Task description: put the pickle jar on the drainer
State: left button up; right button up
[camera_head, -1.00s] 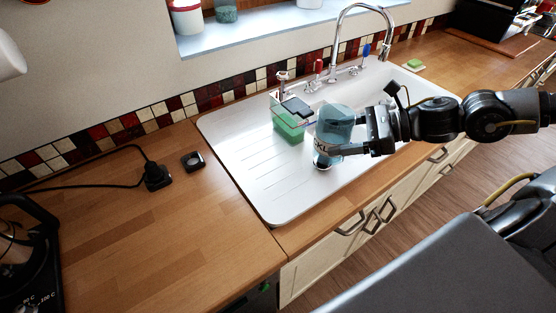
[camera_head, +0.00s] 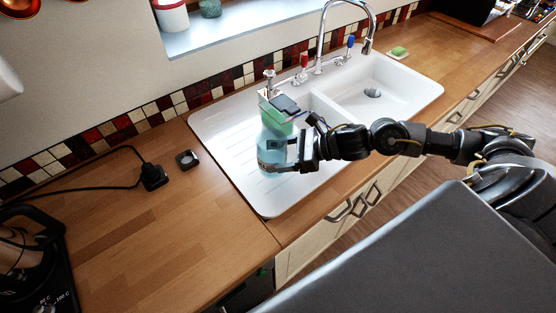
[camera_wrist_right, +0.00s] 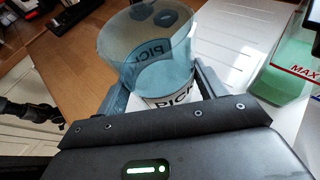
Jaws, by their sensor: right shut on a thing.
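The pickle jar (camera_head: 272,148) is a clear bluish jar with a white label whose letters "PICK" show in the right wrist view (camera_wrist_right: 150,62). My right gripper (camera_head: 284,156) is shut around it and holds it upright. The drainer (camera_head: 222,142) is the white ridged board left of the sink bowls. The jar is over it in the head view; I cannot tell whether its base touches. The ridged board also shows beyond the jar in the right wrist view (camera_wrist_right: 232,40).
A clear container with green contents (camera_head: 277,108) stands just behind the jar, partly hidden by it. The tap (camera_head: 322,38) rises behind the bowls. A black plug (camera_head: 153,176) and a small dark square item (camera_head: 188,159) lie on the wooden counter to the left.

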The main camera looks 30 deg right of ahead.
jog(key=f, duration=0.1)
jog(key=f+p, duration=0.2)
jog(key=shift+w+a, duration=0.15)
jog(key=shift+a, duration=0.1)
jog(key=shift+f, duration=0.2)
jog(key=shift+f, duration=0.1)
jog(key=shift+f, duration=0.1)
jog(key=o, duration=1.4)
jog(key=shift+o, duration=0.2)
